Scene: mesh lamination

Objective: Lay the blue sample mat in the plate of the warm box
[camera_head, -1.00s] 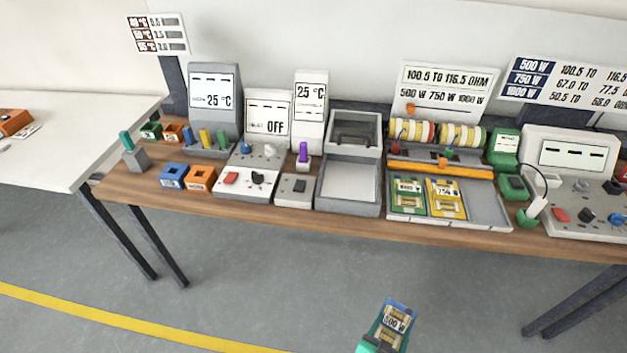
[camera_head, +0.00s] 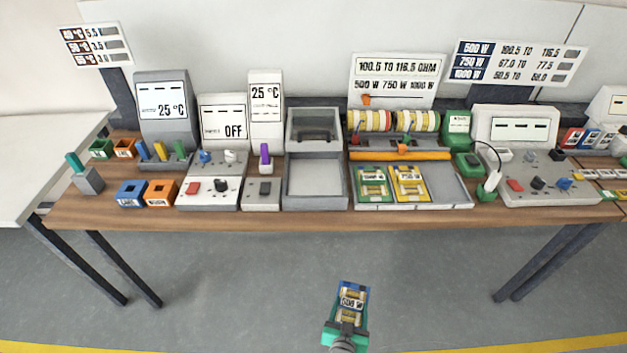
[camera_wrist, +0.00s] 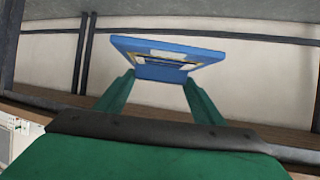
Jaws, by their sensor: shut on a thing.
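My gripper (camera_head: 345,327) is shut on the blue sample mat (camera_head: 353,295) and holds it over the floor in front of the table. In the wrist view the blue mat (camera_wrist: 168,56) sits between the two green fingers (camera_wrist: 158,95), seen nearly edge-on. The warm box (camera_head: 315,132) stands mid-table, with its dark-windowed lid raised at the back. Its shallow grey plate (camera_head: 316,178) faces up at the front and looks empty. The mat is apart from the box, below and in front of it in the head view.
A tray (camera_head: 448,188) right of the box holds a green mat (camera_head: 374,187) and a yellow mat (camera_head: 410,184); its right part is bare. A switch unit (camera_head: 263,190) with a purple knob adjoins the box's left. The table's front edge (camera_head: 300,220) lies between gripper and box.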

